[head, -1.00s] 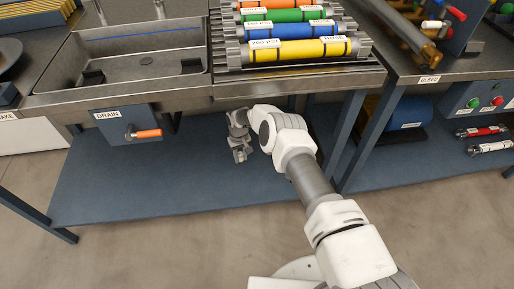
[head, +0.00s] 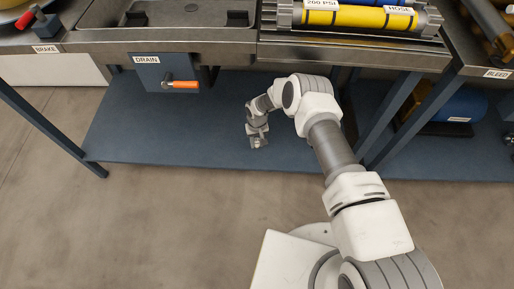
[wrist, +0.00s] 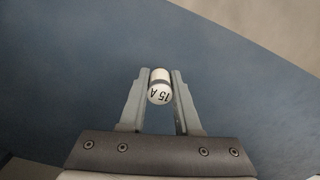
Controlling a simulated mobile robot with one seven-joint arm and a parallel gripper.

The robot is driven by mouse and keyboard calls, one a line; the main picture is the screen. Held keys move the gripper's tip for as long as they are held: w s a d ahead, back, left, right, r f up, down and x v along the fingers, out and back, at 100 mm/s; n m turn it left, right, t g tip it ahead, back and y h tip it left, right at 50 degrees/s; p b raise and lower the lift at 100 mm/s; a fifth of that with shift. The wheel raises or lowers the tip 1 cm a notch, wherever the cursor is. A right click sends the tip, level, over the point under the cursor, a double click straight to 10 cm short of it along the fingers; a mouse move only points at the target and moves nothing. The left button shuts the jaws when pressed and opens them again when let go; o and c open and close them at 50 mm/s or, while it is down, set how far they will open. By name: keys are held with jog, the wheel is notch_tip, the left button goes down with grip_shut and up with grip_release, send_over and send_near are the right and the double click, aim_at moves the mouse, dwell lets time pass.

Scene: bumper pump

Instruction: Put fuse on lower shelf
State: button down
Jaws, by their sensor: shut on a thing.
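The fuse (wrist: 159,92) is a small white cylinder with a dark band and the label "15 A". In the wrist view it sits between the two fingertips of my gripper (wrist: 160,88), which is shut on it. The blue lower shelf (wrist: 70,70) fills most of the wrist view behind the fuse. In the head view my gripper (head: 258,142) is under the bench top, over the blue lower shelf (head: 150,130), near its front edge. I cannot tell whether the fuse touches the shelf.
Above the shelf are the bench top with a metal tray (head: 185,18), a DRAIN box with an orange handle (head: 182,84), and yellow hose cylinders (head: 360,17). Bench legs (head: 400,110) stand to the right. The shelf's left part is clear.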

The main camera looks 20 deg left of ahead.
aim_at(256, 141)
jog(key=shift+s+f+b, duration=0.2)
jog(key=shift+f+b, duration=0.1)
jog(key=shift+f, duration=0.25)
jog(key=shift+f+b, duration=0.7)
jog(key=shift+f, duration=0.85)
jog(key=shift+f, duration=0.15)
jog(key=c, duration=0.6)
grip_release()
notch_tip(256, 141, up, 8)
jog(key=p, duration=0.3)
jog(key=shift+f, duration=0.1)
